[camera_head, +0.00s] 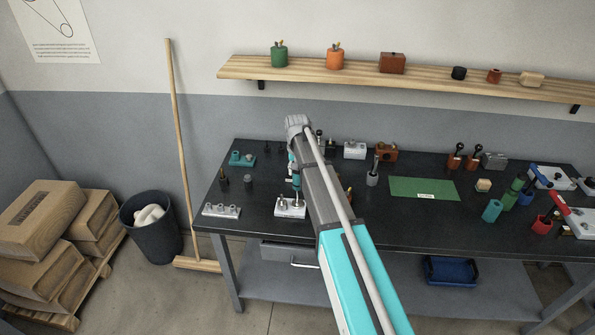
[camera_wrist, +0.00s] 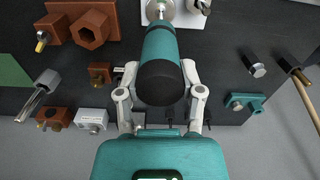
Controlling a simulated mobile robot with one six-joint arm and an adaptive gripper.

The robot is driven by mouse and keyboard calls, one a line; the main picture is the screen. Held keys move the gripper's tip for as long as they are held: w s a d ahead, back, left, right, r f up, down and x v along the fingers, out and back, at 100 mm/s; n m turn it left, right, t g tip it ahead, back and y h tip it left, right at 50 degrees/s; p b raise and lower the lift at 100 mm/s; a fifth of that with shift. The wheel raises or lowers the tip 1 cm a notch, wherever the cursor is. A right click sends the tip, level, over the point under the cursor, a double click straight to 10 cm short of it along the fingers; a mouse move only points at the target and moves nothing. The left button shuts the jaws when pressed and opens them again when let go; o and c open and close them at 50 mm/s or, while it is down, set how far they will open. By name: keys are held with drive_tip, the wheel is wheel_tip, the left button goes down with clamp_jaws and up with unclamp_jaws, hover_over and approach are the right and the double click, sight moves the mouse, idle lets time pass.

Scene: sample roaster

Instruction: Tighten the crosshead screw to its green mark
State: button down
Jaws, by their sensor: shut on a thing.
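My gripper (camera_wrist: 160,92) is shut on a teal screwdriver (camera_wrist: 160,48) with a black end cap, one finger on each side of the handle. The screwdriver also shows in the head view (camera_head: 296,181), roughly upright above a white block (camera_head: 290,209) with metal posts or screws on top. In the wrist view its far end points at a round metal part on the white block (camera_wrist: 148,14). The crosshead screw is hidden under the screwdriver. I cannot tell whether the tip touches it. No green mark can be made out.
A white block with several metal knobs (camera_head: 221,211) stands to the left at the table's front edge. A teal fixture (camera_head: 241,159) is behind it. A green mat (camera_head: 423,188) lies to the right, with coloured holders beyond. My arm hides part of the black tabletop (camera_head: 262,180).

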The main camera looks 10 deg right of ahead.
idle(0.4)
drive_tip(key=shift+m, duration=2)
drive_tip(key=m, duration=0.3)
drive_tip(key=shift+n, duration=0.7)
drive_tip(key=shift+r, duration=0.15)
drive_tip(key=shift+r+p, duration=1)
drive_tip(key=shift+p, duration=0.1)
